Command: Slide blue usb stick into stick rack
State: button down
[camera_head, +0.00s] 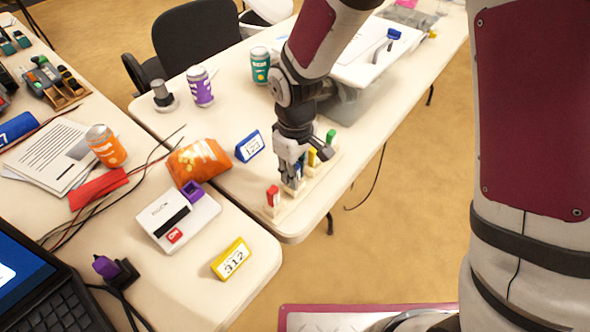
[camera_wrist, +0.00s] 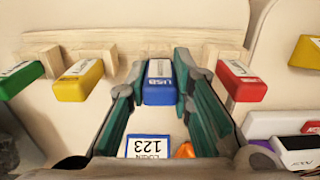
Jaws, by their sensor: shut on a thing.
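My gripper (camera_head: 290,176) is low over the wooden stick rack (camera_head: 318,184) near the right edge of the white table. In the wrist view, my gripper (camera_wrist: 160,78) is shut on the blue usb stick (camera_wrist: 160,88), with one finger on each side. The stick lines up with the row in the rack (camera_wrist: 120,38), between the yellow and red sticks. Its far end meets or overlaps the rack; I cannot tell how deep it sits. In the head view, my fingers mostly hide the blue stick.
A green stick (camera_wrist: 18,80), a yellow stick (camera_wrist: 80,80) and a red stick (camera_wrist: 241,82) sit in the rack beside my fingers. A blue number sign (camera_head: 250,146) and an orange snack bag (camera_head: 198,161) stand left of my gripper. Cans stand farther back.

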jog(key=c, duration=0.9)
grip_release()
jog(key=shift+c, duration=0.2)
jog(key=shift+r, duration=0.1)
jog(key=shift+r+p, duration=2.45)
jog(key=shift+r, duration=1)
